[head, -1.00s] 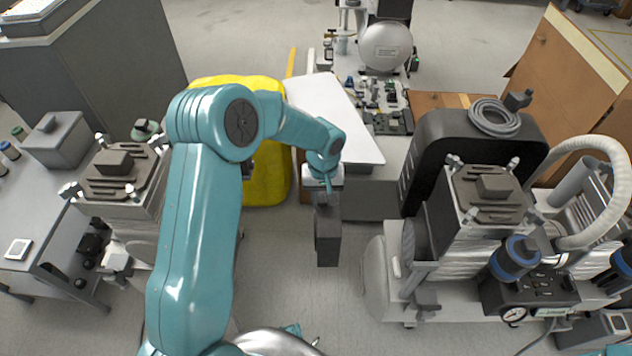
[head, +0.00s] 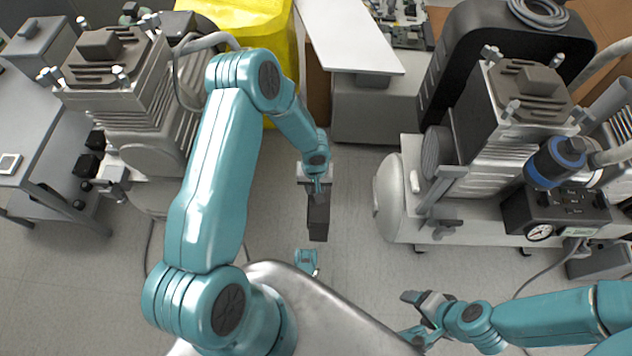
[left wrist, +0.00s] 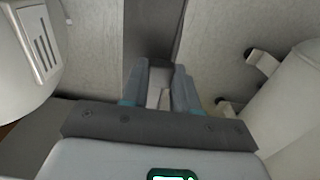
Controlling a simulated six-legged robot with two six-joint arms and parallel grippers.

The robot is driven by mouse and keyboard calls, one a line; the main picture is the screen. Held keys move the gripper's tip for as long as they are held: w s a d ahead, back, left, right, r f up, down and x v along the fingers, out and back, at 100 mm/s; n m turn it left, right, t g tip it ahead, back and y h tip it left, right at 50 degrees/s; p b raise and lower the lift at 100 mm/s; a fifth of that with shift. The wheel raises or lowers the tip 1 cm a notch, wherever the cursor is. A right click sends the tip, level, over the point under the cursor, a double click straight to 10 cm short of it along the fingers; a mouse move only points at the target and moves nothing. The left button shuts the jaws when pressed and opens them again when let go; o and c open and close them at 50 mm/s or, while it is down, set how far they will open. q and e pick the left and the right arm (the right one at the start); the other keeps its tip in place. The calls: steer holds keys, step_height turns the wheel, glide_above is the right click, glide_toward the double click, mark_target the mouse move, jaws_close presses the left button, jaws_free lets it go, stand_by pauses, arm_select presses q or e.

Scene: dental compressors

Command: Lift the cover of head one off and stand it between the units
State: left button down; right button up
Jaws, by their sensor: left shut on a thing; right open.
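My left gripper (head: 317,188) is shut on a dark grey box-shaped piece (head: 318,222), which looks like the cover. The piece hangs upright below the fingers, over the floor gap between the left compressor unit (head: 140,125) and the right compressor unit (head: 500,130). I cannot tell whether its bottom touches the floor. In the left wrist view a dark grey strip of it (left wrist: 150,25) shows beyond the fingers. My right gripper (head: 413,317) is open and empty, low in front of the right unit.
A white tank (head: 390,195) bounds the gap on the right. A yellow bin (head: 270,50) and a white board on a grey cabinet (head: 375,115) stand behind. A grey table (head: 30,150) is at far left. Bare floor (head: 350,240) lies around the held piece.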

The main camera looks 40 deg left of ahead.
arm_select(q)
step_height(320, 180, down, 6)
steer(key=b, duration=0.3)
steer(key=shift+r, duration=0.1)
stand_by(0.3)
steer(key=shift+b, duration=0.65)
stand_by(0.4)
steer(key=shift+f+b, duration=0.3)
steer(key=shift+b, duration=0.85)
stand_by(0.6)
stand_by(0.4)
steer(key=shift+c, duration=1.5)
jaws_free()
steer(key=shift+s, duration=0.1)
steer(key=shift+r, duration=0.15)
